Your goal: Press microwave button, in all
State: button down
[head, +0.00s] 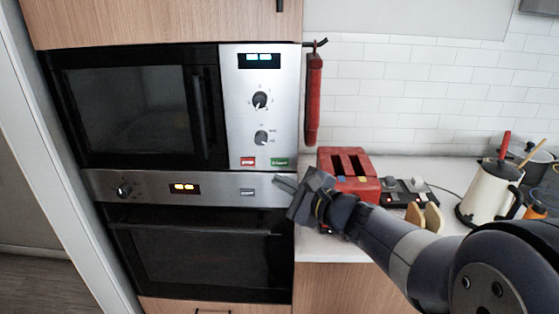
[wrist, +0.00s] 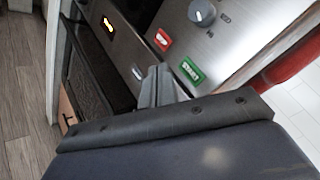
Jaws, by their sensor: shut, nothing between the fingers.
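The microwave (head: 150,105) is built into the cabinet at the left, with its door closed. Its panel has a lit display, two knobs, a red button (head: 248,161) and a green button (head: 280,162) along the bottom edge. In the wrist view the red button (wrist: 162,39) and the green START button (wrist: 191,71) are both in plain sight. My gripper (head: 285,183) is shut and empty, just below the green button and in front of the right end of the oven panel. In the wrist view its fingers (wrist: 158,85) point toward the panel, left of the green button; contact cannot be told.
An oven (head: 200,250) with a lit control strip sits under the microwave. A red toaster (head: 347,172), bread slices (head: 424,215) and a white kettle (head: 488,190) stand on the counter around my arm.

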aim_at(280, 163)
jog(key=w, duration=0.4)
jog(key=shift+w, duration=0.15)
jog(key=shift+w, duration=0.15)
dwell(1.9)
jog(key=shift+w+d+b, duration=0.1)
jog(key=shift+w+b, duration=0.2)
jog(key=shift+b, duration=0.1)
